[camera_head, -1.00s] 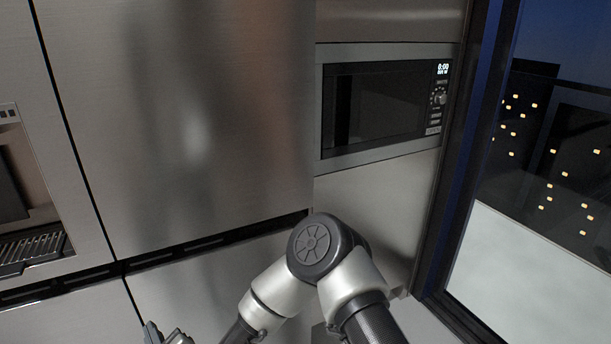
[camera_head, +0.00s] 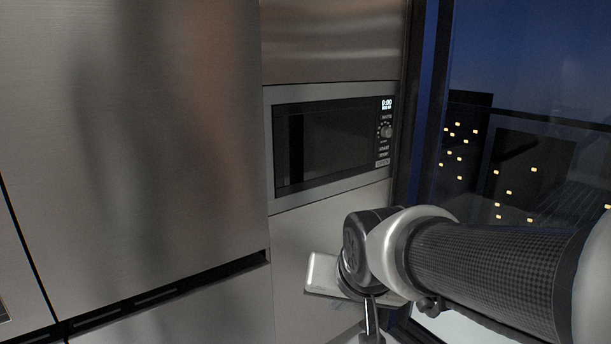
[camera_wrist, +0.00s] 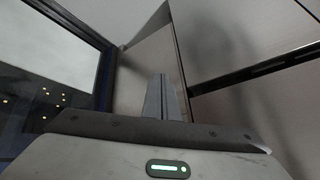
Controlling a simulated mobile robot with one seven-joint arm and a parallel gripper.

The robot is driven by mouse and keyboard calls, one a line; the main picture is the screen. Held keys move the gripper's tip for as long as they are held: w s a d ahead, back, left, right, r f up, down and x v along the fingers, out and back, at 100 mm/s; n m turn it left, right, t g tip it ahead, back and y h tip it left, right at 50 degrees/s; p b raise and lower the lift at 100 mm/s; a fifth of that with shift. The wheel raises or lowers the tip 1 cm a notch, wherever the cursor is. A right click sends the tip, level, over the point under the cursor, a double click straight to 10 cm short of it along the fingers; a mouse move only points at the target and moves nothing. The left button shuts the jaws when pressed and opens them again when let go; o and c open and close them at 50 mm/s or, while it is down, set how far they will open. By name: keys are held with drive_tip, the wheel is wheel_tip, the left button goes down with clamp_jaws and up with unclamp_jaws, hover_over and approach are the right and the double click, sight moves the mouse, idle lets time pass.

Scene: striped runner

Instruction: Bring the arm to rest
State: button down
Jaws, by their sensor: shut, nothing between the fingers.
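My gripper (camera_wrist: 163,98) shows in the wrist view, its two fingers together with nothing between them, pointing up and away from the camera over the pale hand body. In the head view my arm (camera_head: 480,270) enters from the right edge and bends at a dark joint below the microwave. The fingertips are not clear in the head view.
A built-in microwave (camera_head: 335,143) sits in a steel cabinet wall (camera_head: 150,120). A dark-framed window (camera_head: 520,60) with night lights is at the right, close to my arm. The wrist view also shows the window (camera_wrist: 50,60) at left and steel panels (camera_wrist: 240,40) at right.

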drive_tip(key=s+d+r+n+g+h, duration=0.1)
drive_tip(key=s+d+r, duration=0.1)
drive_tip(key=s+d, duration=0.85)
wheel_tip(320, 180, up, 24)
drive_tip(key=s+a+p, duration=0.1)
drive_tip(key=a+p, duration=0.1)
drive_tip(key=p, duration=2.1)
drive_tip(key=shift+f, duration=0.2)
